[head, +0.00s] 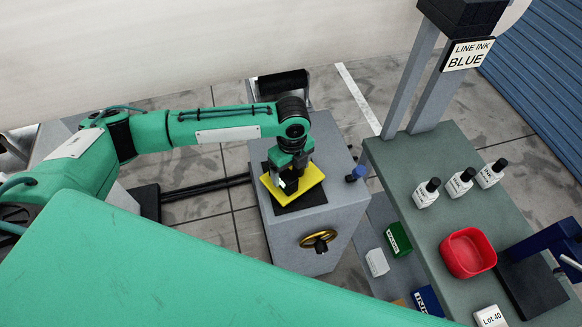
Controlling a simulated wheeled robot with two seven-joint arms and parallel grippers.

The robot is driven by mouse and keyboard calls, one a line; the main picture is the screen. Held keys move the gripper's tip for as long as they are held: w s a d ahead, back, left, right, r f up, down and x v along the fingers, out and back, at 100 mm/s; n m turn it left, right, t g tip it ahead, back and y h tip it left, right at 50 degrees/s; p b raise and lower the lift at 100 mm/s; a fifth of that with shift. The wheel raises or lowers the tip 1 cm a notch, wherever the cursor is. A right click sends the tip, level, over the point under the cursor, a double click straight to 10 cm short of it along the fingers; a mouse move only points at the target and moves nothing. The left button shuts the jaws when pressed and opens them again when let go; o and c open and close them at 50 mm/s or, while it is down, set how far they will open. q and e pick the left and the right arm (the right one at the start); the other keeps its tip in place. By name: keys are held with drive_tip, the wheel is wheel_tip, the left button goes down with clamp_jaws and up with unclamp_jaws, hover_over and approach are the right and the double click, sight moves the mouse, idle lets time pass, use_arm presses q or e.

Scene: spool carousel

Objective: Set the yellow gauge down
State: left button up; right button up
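The yellow gauge (310,177) shows as a flat yellow plate over a dark pad (302,201) on top of a grey cabinet (333,157). It sits turned relative to the pad, and I cannot tell whether it touches it. My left gripper (289,184) points down over the middle of the gauge, at or very near it. The fingertips are small and partly hidden by the gripper body, so their grip on the gauge is unclear. My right gripper is not in view.
The cabinet has a yellow handwheel (319,238) in front and a blue knob (355,174) at its right. A green-grey bench (425,165) on the right bears white ink bottles (460,183) and a red bowl (468,252). Small boxes (397,239) lie on a lower shelf.

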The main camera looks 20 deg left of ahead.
use_arm(q)
drive_tip(key=o, duration=0.3)
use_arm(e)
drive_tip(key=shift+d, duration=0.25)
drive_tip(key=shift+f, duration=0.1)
use_arm(q)
drive_tip(key=shift+w+r, duration=0.1)
drive_tip(key=shift+r, duration=0.2)
drive_tip(key=r+b, duration=0.2)
drive_tip(key=r, duration=0.3)
drive_tip(key=r+b, duration=0.1)
drive_tip(key=r, duration=0.5)
drive_tip(key=shift+w+r+b, duration=0.2)
drive_tip(key=shift+r+b, duration=0.05)
drive_tip(key=shift+b, duration=0.15)
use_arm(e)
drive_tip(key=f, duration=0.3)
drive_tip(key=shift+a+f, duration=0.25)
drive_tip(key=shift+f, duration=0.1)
use_arm(q)
drive_tip(key=shift+f, duration=0.1)
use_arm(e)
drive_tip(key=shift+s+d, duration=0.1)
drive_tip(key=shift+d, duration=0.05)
